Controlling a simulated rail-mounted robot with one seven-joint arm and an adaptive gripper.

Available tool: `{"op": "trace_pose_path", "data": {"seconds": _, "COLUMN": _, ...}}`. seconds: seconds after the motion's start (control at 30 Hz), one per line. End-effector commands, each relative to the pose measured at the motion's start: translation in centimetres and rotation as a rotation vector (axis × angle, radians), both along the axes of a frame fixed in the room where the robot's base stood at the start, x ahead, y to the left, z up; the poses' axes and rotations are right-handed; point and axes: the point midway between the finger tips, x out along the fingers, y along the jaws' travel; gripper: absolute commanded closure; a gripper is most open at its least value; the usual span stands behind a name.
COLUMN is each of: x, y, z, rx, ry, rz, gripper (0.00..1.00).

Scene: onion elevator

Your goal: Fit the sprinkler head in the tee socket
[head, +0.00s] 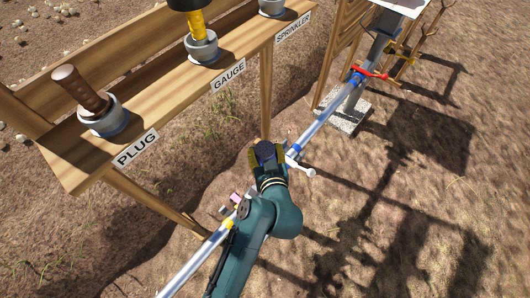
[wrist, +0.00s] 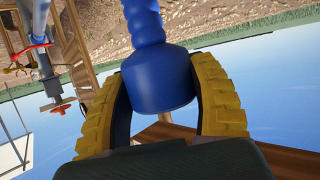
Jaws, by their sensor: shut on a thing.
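My gripper (head: 267,157) is over the metal pipe (head: 325,117), near its middle in the head view. In the wrist view its two yellow ribbed fingers (wrist: 160,76) are shut on a blue rounded part with a ringed neck, apparently the sprinkler head (wrist: 157,82). The neck runs out of the top of the wrist view, so its far end is hidden. The tee socket cannot be made out; my gripper covers part of the pipe. I cannot tell whether the blue part touches the pipe.
A wooden bench (head: 150,88) at the upper left bears labelled cups. A brown-handled plug (head: 80,88) and a yellow gauge piece (head: 196,24) stand in two; the sprinkler cup (head: 272,8) is partly cut off. A white lever-like piece (head: 301,168) lies close right of my gripper.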

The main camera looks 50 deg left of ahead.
Motion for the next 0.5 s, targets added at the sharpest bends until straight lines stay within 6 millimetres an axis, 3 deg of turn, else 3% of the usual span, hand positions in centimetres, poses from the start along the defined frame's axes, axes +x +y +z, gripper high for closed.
{"op": "trace_pose_path", "data": {"seconds": 0.3, "x": 0.06, "y": 0.01, "z": -0.40, "rx": 0.002, "ry": -0.003, "rz": -0.001, "gripper": 0.81}}
{"op": "trace_pose_path", "data": {"seconds": 0.33, "x": 0.02, "y": 0.00, "z": -0.39, "rx": 0.000, "ry": 0.000, "rz": 0.000, "gripper": 0.34}}
{"op": "trace_pose_path", "data": {"seconds": 0.43, "x": 0.02, "y": -0.01, "z": -0.38, "rx": 0.000, "ry": 0.000, "rz": 0.000, "gripper": 0.15}}
{"op": "trace_pose_path", "data": {"seconds": 0.5, "x": 0.02, "y": 0.00, "z": -0.37, "rx": 0.000, "ry": 0.000, "rz": 0.000, "gripper": 0.14}}
